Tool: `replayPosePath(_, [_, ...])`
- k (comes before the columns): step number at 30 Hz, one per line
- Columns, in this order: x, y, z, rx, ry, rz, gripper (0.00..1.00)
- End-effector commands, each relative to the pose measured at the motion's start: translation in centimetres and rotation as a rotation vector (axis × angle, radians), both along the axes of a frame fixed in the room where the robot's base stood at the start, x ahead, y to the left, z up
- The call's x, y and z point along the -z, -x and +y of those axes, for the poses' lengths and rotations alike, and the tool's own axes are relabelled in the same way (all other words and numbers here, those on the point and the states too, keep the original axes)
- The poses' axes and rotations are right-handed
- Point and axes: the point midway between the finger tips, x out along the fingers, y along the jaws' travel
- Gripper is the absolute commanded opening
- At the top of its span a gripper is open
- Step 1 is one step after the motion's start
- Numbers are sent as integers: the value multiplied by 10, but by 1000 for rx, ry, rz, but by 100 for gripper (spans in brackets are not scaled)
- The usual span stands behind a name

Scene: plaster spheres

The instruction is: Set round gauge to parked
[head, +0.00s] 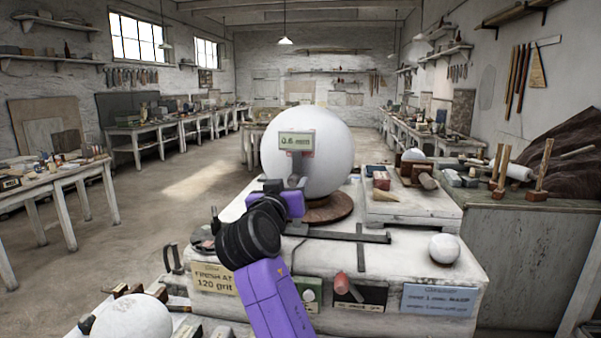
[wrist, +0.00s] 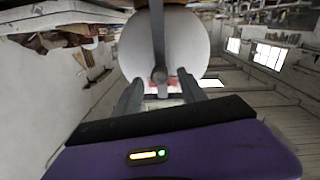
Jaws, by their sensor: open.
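The gauge display (head: 296,142) is a small pale screen in a pinkish frame, reading about 0.6 mm. It appears in front of the large white plaster sphere (head: 335,150). My gripper (head: 297,171) is just below the display, in front of the sphere. In the wrist view my gripper (wrist: 160,86) is open, with its two grey fingers apart. A grey rod (wrist: 158,40) with a rounded end shows between them, with the sphere (wrist: 190,45) behind. Pinkish red parts show beyond the rod's end. I cannot tell whether the fingers touch the rod.
The white bench (head: 425,250) carries dark metal bars (head: 345,235) and a small white ball (head: 444,248). A red handle (head: 341,284) and a blue sign (head: 438,300) are on its front. Another white sphere (head: 132,316) is front left. Open floor lies to the left.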

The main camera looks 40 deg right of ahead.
Motion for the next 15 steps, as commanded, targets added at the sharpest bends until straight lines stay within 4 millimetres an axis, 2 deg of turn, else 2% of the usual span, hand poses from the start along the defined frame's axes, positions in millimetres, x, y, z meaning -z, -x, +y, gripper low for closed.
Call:
replayPosePath(5, [-2,-9,-13,2,1,2,49])
replayPosePath(15, [-2,-37,-53,1,0,2,49])
